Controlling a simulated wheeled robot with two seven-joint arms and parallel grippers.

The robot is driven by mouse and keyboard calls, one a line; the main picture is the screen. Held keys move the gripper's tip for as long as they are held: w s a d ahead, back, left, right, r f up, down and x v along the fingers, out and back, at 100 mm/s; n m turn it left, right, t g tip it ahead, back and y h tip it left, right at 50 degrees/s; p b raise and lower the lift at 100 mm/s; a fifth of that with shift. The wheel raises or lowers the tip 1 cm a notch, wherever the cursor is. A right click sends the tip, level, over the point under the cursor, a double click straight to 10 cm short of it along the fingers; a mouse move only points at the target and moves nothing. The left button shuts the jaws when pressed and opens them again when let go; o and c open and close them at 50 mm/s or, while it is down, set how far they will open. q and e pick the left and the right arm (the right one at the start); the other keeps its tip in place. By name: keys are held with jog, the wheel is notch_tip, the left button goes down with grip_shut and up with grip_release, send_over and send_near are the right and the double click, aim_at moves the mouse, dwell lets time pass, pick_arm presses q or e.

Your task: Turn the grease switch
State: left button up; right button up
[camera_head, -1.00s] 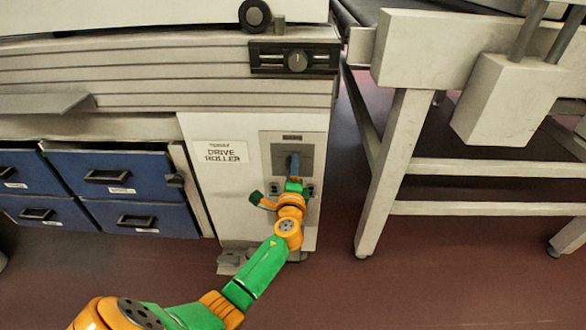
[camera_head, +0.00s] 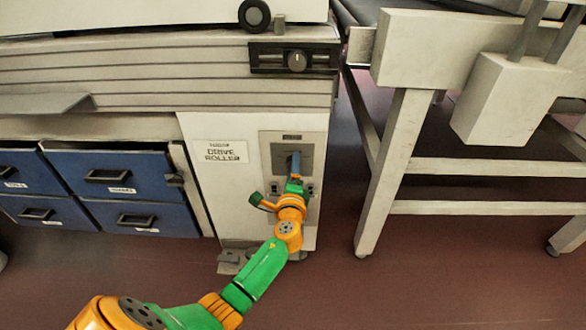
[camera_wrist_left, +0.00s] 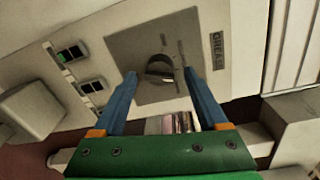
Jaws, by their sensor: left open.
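The grease switch (camera_wrist_left: 160,71) is a round knob on a grey square plate (camera_wrist_left: 127,48) marked GREASE, seen in the left wrist view. In the head view the plate (camera_head: 279,151) is on the white panel under the machine, and my fingers hide the knob. My left gripper (camera_head: 295,156) is open in front of the plate. In the left wrist view its two blue fingers (camera_wrist_left: 160,75) stand apart, one on either side of the knob as seen from there. I cannot tell whether the fingertips touch the knob or plate. My right gripper is not in view.
Two small rocker switches (camera_wrist_left: 71,53) sit beside the plate. A DRIVE ROLLER label (camera_head: 221,153) is left of it. Blue drawers (camera_head: 120,176) are at left. A conveyor frame leg (camera_head: 394,170) stands at right, with open floor between.

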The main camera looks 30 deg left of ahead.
pick_arm(q)
jog(key=p+v, duration=0.1)
jog(key=v, duration=0.5)
jog(key=shift+s, duration=0.2)
jog(key=shift+d, duration=0.1)
